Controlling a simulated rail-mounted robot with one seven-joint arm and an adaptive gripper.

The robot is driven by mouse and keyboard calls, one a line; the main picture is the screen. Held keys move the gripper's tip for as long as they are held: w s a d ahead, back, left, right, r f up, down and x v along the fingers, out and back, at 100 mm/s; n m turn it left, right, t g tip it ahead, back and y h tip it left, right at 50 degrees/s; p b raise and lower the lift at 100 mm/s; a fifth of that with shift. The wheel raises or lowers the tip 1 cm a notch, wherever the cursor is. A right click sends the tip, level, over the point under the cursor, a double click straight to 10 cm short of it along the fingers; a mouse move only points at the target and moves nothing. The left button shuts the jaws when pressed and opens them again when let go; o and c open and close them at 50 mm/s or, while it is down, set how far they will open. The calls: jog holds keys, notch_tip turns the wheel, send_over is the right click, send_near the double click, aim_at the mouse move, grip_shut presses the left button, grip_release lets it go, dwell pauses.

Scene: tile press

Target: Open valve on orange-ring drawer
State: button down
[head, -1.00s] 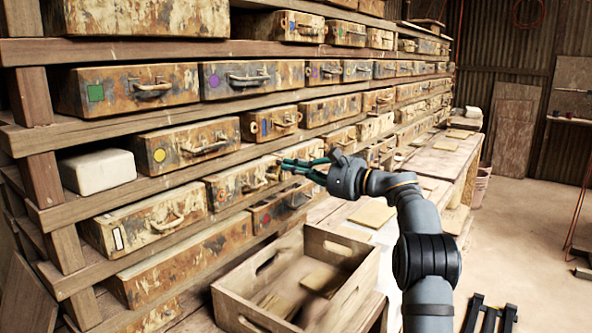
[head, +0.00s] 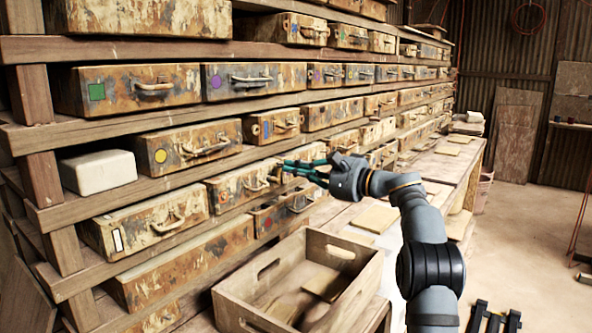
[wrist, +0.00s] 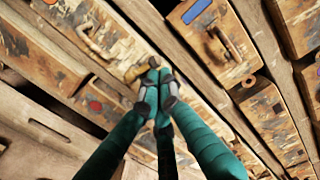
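The orange-ring drawer (head: 238,187) is a rusty, tan-painted case in a lower row. Its small orange ring (head: 221,196) is at the left of its front and its handle (head: 257,184) is right of that. In the wrist view the handle (wrist: 98,42) is at upper left, with a tan knob-like part, seemingly the valve (wrist: 139,69), at the drawer's right end. My gripper (head: 281,168) has teal fingers at that end. In the wrist view my gripper's fingertips (wrist: 158,86) are together just beside the knob; I cannot tell whether they touch it. The fingers hide part of the drawer's end.
A drawer with a red dot (head: 268,223) is just below. A blue-marked drawer (head: 268,128) is above. Wooden shelf rails (head: 90,207) run between the rows. An open wooden crate (head: 330,247) stands on the bench below my arm. The floor at right is mostly clear.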

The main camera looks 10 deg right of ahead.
jog(key=shift+s+a+r+n+b, duration=0.15)
jog(key=shift+n+b, duration=0.2)
jog(key=shift+n, duration=0.15)
dwell(2.4)
dwell(0.9)
jog(key=s+d+b, duration=0.1)
jog(key=s+d, duration=0.3)
jog(key=d, duration=0.6)
jog(key=shift+s+d+f+b, duration=0.15)
jog(key=shift+d+f+b, duration=0.15)
jog(key=shift+d+f, duration=0.1)
jog(key=shift+r, duration=0.1)
